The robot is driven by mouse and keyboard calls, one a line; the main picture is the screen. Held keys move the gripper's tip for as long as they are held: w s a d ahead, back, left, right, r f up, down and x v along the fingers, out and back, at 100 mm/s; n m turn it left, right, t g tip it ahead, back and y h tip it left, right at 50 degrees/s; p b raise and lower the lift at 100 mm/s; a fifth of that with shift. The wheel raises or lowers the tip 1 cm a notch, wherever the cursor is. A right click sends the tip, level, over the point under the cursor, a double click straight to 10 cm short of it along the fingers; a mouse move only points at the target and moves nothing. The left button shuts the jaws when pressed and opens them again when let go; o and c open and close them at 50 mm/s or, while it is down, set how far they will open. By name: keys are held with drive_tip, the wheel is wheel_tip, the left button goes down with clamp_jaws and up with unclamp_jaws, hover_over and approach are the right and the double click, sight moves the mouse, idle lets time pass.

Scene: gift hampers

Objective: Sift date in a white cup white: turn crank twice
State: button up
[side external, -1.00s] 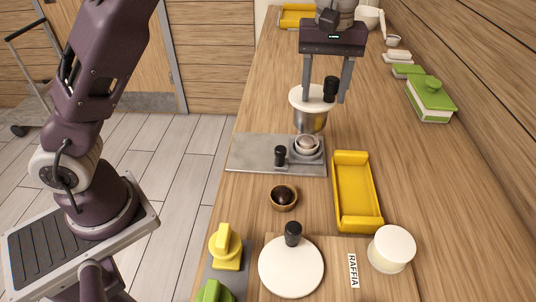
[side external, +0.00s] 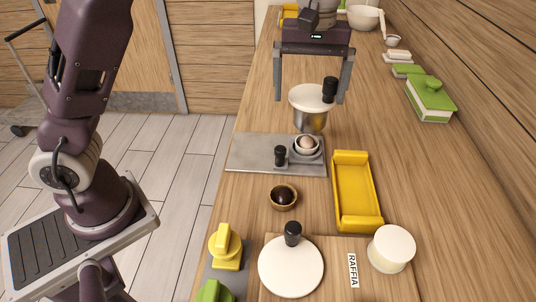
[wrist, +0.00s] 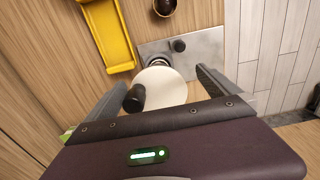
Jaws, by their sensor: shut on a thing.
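The sifter (side external: 310,120) is a metal drum with a white disc top (side external: 308,96) and an upright black crank knob (side external: 329,90) at the disc's edge. A small white cup (side external: 306,152) stands beneath it on a grey metal base, with a pale brownish mound inside. My gripper (side external: 312,102) is spread wide, one finger on each side of the white disc, with visible gaps. In the wrist view the knob (wrist: 134,98) lies between the fingers, nearer the left one, and neither finger visibly grips it.
The grey base plate (side external: 250,152) carries a short black knob (side external: 280,155). Nearby are a brown bowl (side external: 283,197) with dark contents, a yellow tray (side external: 357,190), a white round lid (side external: 291,268) and a white tub (side external: 391,249). Green boxes (side external: 431,98) stand at the right.

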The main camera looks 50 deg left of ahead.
drive_tip(key=shift+a, duration=0.45)
drive_tip(key=c, duration=0.7)
drive_tip(key=shift+d+r, duration=0.2)
drive_tip(key=shift+r, duration=4.35)
drive_tip(key=shift+c, duration=0.2)
